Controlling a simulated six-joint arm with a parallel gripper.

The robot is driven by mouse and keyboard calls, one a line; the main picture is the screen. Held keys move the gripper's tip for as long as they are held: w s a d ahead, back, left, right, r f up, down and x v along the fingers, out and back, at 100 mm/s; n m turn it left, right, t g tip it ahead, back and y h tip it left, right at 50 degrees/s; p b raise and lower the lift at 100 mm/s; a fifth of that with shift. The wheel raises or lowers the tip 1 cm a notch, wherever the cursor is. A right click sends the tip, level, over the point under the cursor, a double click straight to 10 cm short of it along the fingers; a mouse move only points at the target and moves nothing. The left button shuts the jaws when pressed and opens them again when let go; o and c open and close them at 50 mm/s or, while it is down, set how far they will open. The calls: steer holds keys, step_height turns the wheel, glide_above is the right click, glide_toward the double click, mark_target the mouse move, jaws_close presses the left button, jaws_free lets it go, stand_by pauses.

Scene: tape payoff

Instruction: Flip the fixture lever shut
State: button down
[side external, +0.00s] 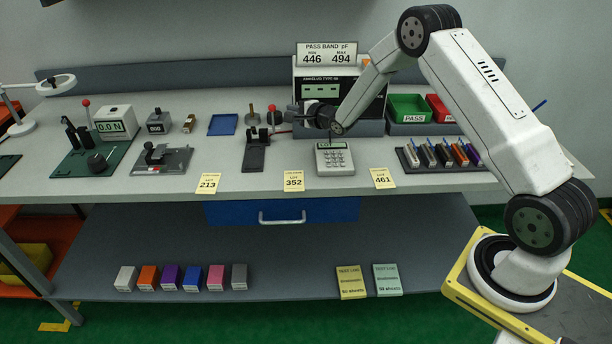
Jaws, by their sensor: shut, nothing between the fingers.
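My gripper (294,113) is at the end of the white arm, above the bench in front of the meter (330,88). It is shut and empty, with its fingers pointing left. A black fixture (256,148) lies on the bench just left of and below my gripper, apart from it. Upright black parts stand at its back and a flat dark plate (254,160) extends toward the front. Which part is its lever, and how far it is turned, is too small to tell. A red-knobbed post (272,114) stands behind it, close to the fingertips.
A blue tray (222,125) is at left and green (408,108) and red bins at right. A grey plate with a device (160,161) lies further left.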

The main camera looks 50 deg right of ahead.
mark_target(272, 111)
steer(key=shift+w+f, duration=0.25)
steer(key=shift+w, duration=1)
steer(key=shift+w+f, duration=0.2)
steer(key=shift+w, duration=1.05)
steer(key=shift+s+a+n+t, duration=0.4)
steer(key=shift+s+n+t, duration=0.1)
steer(key=shift+t, duration=0.1)
steer(key=s+a+n+t, duration=0.1)
steer(key=s+a+f+n+t, duration=0.1)
steer(key=n+t, duration=0.1)
steer(key=shift+s+a+f, duration=0.1)
steer(key=shift+s+a, duration=0.1)
steer(key=shift+a, duration=0.05)
steer(key=shift+s+a+f, duration=0.8)
steer(key=shift+f, duration=0.1)
